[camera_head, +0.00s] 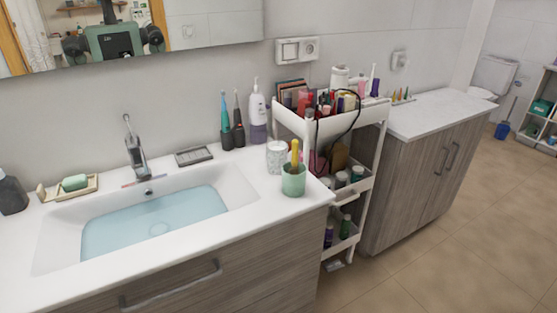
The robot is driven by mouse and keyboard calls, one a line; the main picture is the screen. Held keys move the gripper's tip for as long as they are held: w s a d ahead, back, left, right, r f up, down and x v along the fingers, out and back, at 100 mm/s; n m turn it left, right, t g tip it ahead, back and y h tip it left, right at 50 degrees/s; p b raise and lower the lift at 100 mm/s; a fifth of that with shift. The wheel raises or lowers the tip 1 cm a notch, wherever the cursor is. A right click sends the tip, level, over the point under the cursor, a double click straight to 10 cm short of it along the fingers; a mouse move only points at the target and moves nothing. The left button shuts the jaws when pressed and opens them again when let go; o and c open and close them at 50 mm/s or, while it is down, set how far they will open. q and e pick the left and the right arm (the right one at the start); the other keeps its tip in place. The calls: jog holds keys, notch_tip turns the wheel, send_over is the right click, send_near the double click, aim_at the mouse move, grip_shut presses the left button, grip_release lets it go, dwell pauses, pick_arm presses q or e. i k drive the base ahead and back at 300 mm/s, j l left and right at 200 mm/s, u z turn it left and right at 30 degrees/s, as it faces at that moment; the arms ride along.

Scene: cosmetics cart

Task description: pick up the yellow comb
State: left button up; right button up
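A yellow, upright, handle-like item (295,153), which looks like the yellow comb, sticks out of a green cup (293,181). Its lower part is hidden inside the cup, so I cannot tell its full shape. The cup stands on the white sink counter (262,212), near its right end. Neither of my grippers is in view.
A white cart (350,119) packed with cosmetics stands right of the sink. A patterned tumbler (277,157), toothbrushes (238,122) and a pump bottle (257,116) stand behind the cup. The sink basin (150,222) lies to its left. Counter in front is clear.

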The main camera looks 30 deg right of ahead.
aim_at(294, 171)
jog(key=l+u, duration=0.15)
jog(key=l, duration=0.5)
jog(key=l+u, duration=0.1)
jog(key=l, duration=0.6)
jog(key=k+l+u, duration=0.15)
jog(key=l, duration=0.5)
